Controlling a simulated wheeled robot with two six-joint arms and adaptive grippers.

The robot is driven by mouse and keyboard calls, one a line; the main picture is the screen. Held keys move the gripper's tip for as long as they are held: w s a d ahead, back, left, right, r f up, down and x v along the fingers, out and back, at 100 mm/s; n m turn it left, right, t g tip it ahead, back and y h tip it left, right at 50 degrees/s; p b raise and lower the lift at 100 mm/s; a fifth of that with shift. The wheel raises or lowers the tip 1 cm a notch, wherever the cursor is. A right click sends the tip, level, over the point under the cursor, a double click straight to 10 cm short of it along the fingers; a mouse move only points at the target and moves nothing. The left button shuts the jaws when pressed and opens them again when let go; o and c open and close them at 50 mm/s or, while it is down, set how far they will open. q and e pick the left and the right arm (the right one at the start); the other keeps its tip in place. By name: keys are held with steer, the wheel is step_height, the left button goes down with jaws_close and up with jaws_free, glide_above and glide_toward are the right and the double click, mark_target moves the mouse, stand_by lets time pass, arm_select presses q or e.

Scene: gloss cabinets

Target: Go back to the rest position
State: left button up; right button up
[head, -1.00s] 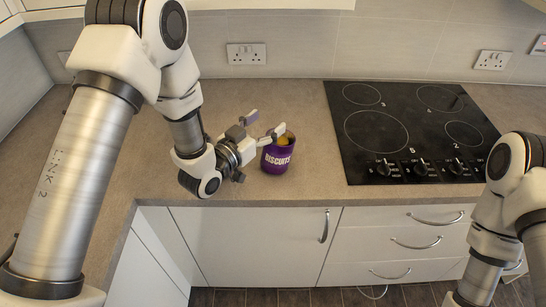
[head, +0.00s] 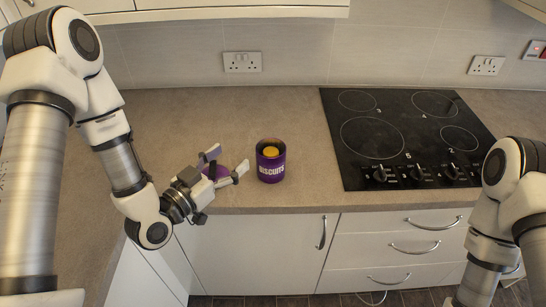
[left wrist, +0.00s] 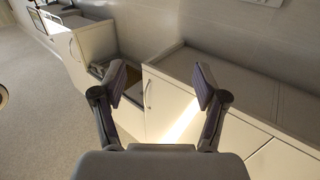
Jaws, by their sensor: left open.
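My left gripper (head: 227,163) is open, above the counter's front edge, left of a purple tin marked BISCUITS and apart from it. The tin (head: 271,170) stands upright on the counter, its top open, with something yellow-orange inside.
A black hob (head: 405,135) with knobs lies right of the tin. The beige counter (head: 300,110) is otherwise clear. White cabinets and drawers (head: 395,222) with handles stand below. An upper cabinet edge (head: 230,14) crosses the top. The left wrist view shows cabinets and open floor (left wrist: 40,90).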

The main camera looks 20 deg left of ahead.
arm_select(q)
steer(key=s+d+f+g+y, duration=0.15)
steer(key=s+f+g, duration=0.35)
steer(key=f, duration=0.7)
steer(key=s+d+f+g+y, duration=0.15)
steer(key=s+f+g, duration=0.35)
steer(key=f, duration=0.7)
steer(key=s+a+f+n+g+y, duration=0.2)
steer(key=s+a+f+g, duration=0.1)
steer(key=s, duration=0.4)
steer(key=s+a+f+n+g+y, duration=0.1)
steer(key=s+a+f+n+g, duration=0.1)
steer(key=s, duration=0.5)
steer(key=shift+a+f+n+g+y, duration=0.45)
steer(key=shift+f+g, duration=0.25)
steer(key=shift+g, duration=0.1)
